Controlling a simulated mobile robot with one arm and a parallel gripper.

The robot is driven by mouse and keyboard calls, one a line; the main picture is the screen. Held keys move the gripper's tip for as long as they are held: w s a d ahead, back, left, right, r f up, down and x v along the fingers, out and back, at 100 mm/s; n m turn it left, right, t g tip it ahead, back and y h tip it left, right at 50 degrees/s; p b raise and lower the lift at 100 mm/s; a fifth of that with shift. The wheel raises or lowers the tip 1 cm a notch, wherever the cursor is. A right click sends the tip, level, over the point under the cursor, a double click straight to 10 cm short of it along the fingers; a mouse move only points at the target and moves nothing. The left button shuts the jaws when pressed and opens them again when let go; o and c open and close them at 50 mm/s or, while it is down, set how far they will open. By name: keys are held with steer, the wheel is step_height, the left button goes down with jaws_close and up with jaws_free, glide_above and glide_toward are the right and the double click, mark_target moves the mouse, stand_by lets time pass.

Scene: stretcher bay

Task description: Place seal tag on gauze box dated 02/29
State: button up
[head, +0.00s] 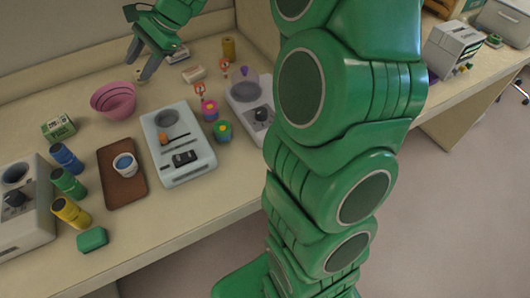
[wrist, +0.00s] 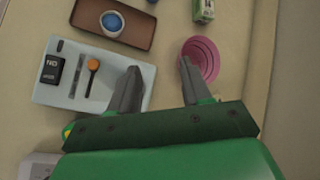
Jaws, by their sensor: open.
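A small green and white carton (head: 58,128), which may be the gauze box, stands on the bench at the left, behind the brown tray. It also shows at the top of the wrist view (wrist: 204,10). Its print is too small to read. I cannot make out a seal tag for certain. A black piece with pale marks (head: 184,158) lies on the pale device; it also shows in the wrist view (wrist: 50,76). My gripper (head: 140,64) is open and empty above the back of the bench, right of the carton. Its fingers (wrist: 158,66) are spread apart.
A pink bowl (head: 113,100) stands near my gripper. A brown tray (head: 112,190) holds a cup (head: 125,164). Blue, green and yellow cylinders (head: 70,212) stand at the left, with a green block (head: 92,239) in front. Colourful pots (head: 222,131) stand right of the pale device (head: 200,165).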

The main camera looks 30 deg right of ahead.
steer(key=s+d+f+n+g+h, duration=0.1)
steer(key=s+d+f+n+h, duration=0.1)
steer(key=s, duration=1.1)
steer(key=s+d+f+n+g+h, duration=0.1)
steer(key=s+d+n, duration=0.4)
steer(key=s, duration=0.8)
steer(key=s+d+f+n+g+h, duration=0.1)
steer(key=s+d+f+n+h, duration=0.2)
steer(key=s, duration=0.9)
steer(key=d+n+h, duration=0.1)
steer(key=d+h, duration=0.1)
steer(key=shift+s+n+h, duration=0.3)
steer(key=shift+s, duration=0.1)
